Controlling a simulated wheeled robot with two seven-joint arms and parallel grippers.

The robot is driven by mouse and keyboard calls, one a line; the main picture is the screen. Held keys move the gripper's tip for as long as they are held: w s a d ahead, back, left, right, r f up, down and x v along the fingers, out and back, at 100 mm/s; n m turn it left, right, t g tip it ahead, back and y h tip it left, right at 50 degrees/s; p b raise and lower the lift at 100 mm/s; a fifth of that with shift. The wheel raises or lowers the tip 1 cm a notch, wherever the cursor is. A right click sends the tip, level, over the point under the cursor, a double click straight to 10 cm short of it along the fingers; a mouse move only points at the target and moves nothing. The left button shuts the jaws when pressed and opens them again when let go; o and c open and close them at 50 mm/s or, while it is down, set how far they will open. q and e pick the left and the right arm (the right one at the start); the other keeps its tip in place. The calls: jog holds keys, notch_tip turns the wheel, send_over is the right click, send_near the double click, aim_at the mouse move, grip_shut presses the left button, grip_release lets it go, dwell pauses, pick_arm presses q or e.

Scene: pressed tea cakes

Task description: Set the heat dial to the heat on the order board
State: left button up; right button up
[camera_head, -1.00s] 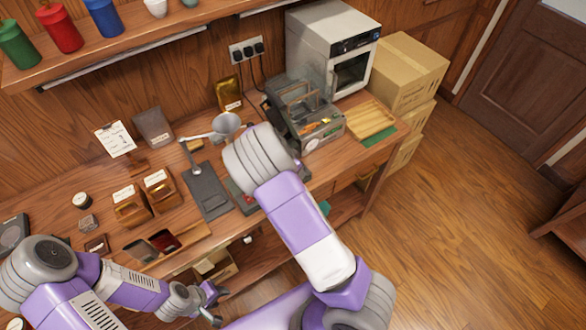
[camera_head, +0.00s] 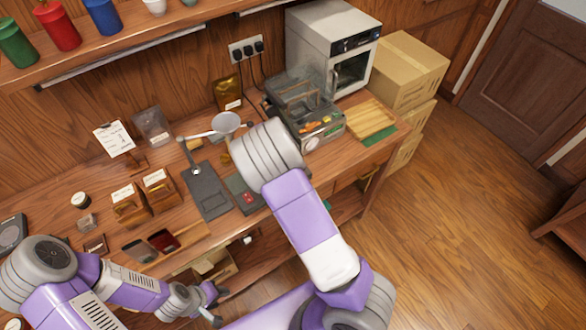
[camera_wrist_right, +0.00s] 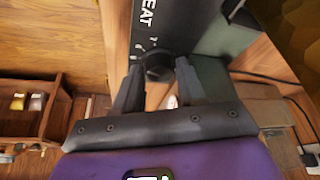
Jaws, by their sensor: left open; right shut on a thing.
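The dark round heat dial (camera_wrist_right: 154,60) sits on a dark panel (camera_wrist_right: 147,38) with tick marks and white lettering, of which "EAT" shows. My right gripper (camera_wrist_right: 159,70) is shut on the dial, one finger on each side. The dial's exact setting cannot be read. In the head view my right forearm hides this gripper and the dial. The order board (camera_head: 114,138), a white sheet on a small stand, is at the back left of the bench; its writing is too small to read. My left gripper (camera_head: 213,303) is open and empty in front of the bench, away from the dial.
A clear-sided machine (camera_head: 318,128) stands beside my right arm, with a white oven (camera_head: 334,52) behind it. A wooden tray (camera_head: 369,119) is to its right. Wooden boxes (camera_head: 130,205) and a dark scale-like plate (camera_head: 207,190) lie left of my right arm.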

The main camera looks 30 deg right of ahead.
jog(key=n+b, duration=0.1)
jog(key=n, duration=0.1)
jog(key=n+t+y+b, duration=0.1)
jog(key=n, duration=0.2)
jog(key=shift+s+d+t, duration=0.1)
jog(key=shift+d+t, duration=0.05)
jog(key=shift+t, duration=0.15)
jog(key=n+y+b, duration=0.1)
jog(key=n, duration=0.1)
jog(key=n+b, duration=0.1)
jog(key=n, duration=0.1)
jog(key=shift+d+n+t+y, duration=0.15)
jog(key=shift+n+t+y, duration=0.15)
jog(key=shift+y, duration=0.1)
jog(key=shift+n+y+b, duration=0.4)
jog(key=shift+n+b, duration=0.45)
jog(key=shift+n, duration=0.25)
jog(key=o, duration=1)
jog(key=shift+r, duration=0.1)
